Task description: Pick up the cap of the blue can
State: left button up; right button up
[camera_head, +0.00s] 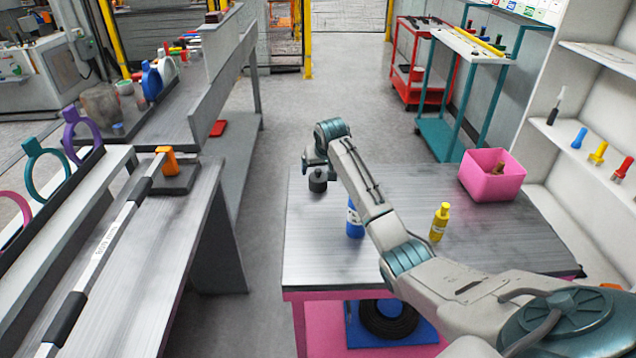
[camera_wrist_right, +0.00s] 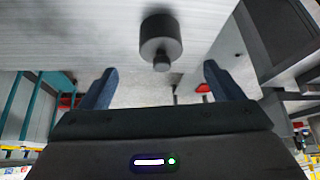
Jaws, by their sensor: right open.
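The blue can (camera_head: 354,222) stands on the grey metal table, partly hidden behind my right arm. A dark grey cylinder with a smaller knob (camera_head: 317,184) is near the table's far left corner; it may be the can's cap, but I cannot tell for sure. It also shows in the right wrist view (camera_wrist_right: 160,36), beyond the fingertips and roughly centred between them. My right gripper (camera_head: 317,160) is over the far left corner of the table. In the wrist view its two blue fingers (camera_wrist_right: 161,80) are apart with nothing between them. My left gripper is not in view.
A yellow bottle (camera_head: 440,222) and a pink bin (camera_head: 493,176) stand on the table (camera_head: 310,250), right of the arm. A workbench (camera_head: 150,250) with an orange-handled item stands at left across an aisle. White shelves (camera_head: 575,140) stand at right.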

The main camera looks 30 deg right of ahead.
aim_at(319, 174)
jog(key=x, duration=0.3)
jog(key=shift+w+f+p, duration=0.25)
jog(key=shift+f+p, duration=0.15)
jog(key=shift+p, duration=0.05)
jog(key=shift+p+x, duration=0.55)
jog(key=shift+x, duration=1.75)
